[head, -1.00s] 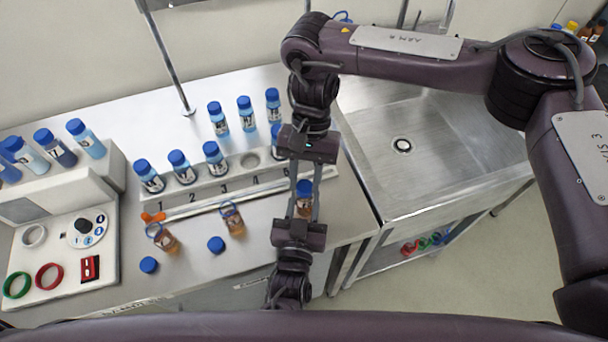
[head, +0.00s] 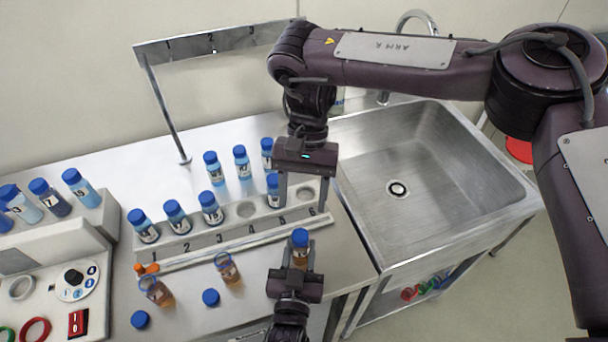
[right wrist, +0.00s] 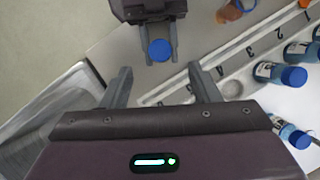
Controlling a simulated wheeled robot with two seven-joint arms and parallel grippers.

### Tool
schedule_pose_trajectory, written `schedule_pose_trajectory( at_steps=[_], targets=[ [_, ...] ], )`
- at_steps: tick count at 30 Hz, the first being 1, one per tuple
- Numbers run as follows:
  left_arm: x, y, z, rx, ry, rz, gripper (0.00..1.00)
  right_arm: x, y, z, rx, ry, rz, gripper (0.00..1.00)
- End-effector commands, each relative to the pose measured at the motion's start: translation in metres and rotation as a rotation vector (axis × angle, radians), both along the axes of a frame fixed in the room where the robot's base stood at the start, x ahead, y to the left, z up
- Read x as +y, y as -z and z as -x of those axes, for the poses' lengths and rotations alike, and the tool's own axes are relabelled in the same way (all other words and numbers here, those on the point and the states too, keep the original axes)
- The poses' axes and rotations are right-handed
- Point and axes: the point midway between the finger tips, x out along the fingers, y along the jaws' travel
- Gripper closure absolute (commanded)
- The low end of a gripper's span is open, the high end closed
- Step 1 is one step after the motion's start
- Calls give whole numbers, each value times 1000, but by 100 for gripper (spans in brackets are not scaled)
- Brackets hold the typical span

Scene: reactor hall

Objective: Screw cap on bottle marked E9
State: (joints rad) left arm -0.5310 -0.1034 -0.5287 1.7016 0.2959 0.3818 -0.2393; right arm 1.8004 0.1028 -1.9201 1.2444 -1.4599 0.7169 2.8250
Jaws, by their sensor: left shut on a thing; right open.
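My left gripper (head: 298,268) is shut on an amber bottle (head: 299,254) near the front edge of the bench. A blue cap (head: 300,236) sits on the bottle's top and also shows in the right wrist view (right wrist: 160,50). I cannot read the bottle's label, nor tell how tight the cap is. My right gripper (head: 304,206) is open and empty, above and behind the cap and apart from it. Two uncapped amber bottles (head: 157,291) (head: 228,268) stand to the left. Two loose blue caps (head: 211,297) (head: 140,319) lie in front of them.
A numbered rack (head: 190,250) behind holds several blue-capped bottles and has empty holes. More blue bottles (head: 214,168) stand behind it. A sink (head: 450,170) lies to the right. A control panel (head: 60,300) is at the left, and a metal post (head: 165,110) rises behind.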

Motion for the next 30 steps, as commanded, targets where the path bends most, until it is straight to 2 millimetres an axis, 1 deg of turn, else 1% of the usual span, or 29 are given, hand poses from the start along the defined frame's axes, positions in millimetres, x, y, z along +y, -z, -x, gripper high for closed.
schedule_pose_trajectory(
  at_steps=[1, 3, 7, 11, 19, 20, 25, 30],
  targets=[
    [0, 0, 0, -1, 0, 0, 100, -1, -11, -5, -7, 0, 2, 44],
    [0, 0, 0, -1, 0, 0, 100, -1, -21, -10, -7, 1, 3, 44],
    [0, 0, 0, -1, 0, 0, 100, -3, -35, -15, -2, 0, 1, 44],
    [0, 0, 0, -1, 0, 0, 100, -3, -41, -18, -1, 0, -1, 44],
    [0, 0, 0, -1, 0, 0, 100, -4, -42, -18, 0, 0, -1, 44],
    [0, 0, 0, -1, 0, 0, 63, -4, -42, -18, 0, 0, -1, 44],
    [0, 0, 0, -1, 0, 0, 41, -4, -42, -18, 0, 0, -1, 44],
    [0, 0, 0, -1, 0, 0, 40, -4, -42, -18, 0, 0, -1, 44]
  ],
)
